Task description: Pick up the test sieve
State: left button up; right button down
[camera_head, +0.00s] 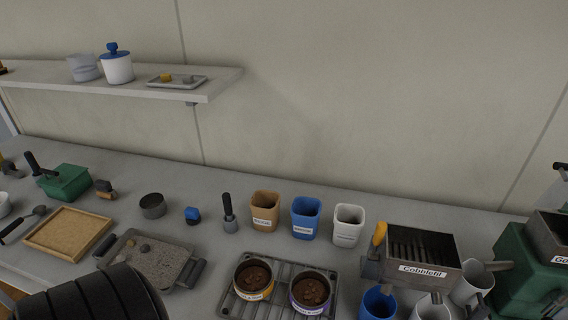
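A black ribbed part of my arm covers the lower left corner. Neither gripper's fingers show in the head view.

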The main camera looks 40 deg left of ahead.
aim_at(310, 289)
jog(key=j+u, duration=0.1)
jog(key=u, duration=0.85)
jog(key=z, duration=1.5)
jog(key=j+u, duration=0.5)
jog(key=u, duration=0.2)
jog(key=i+j+u, duration=0.1)
jog(key=j+u, duration=0.2)
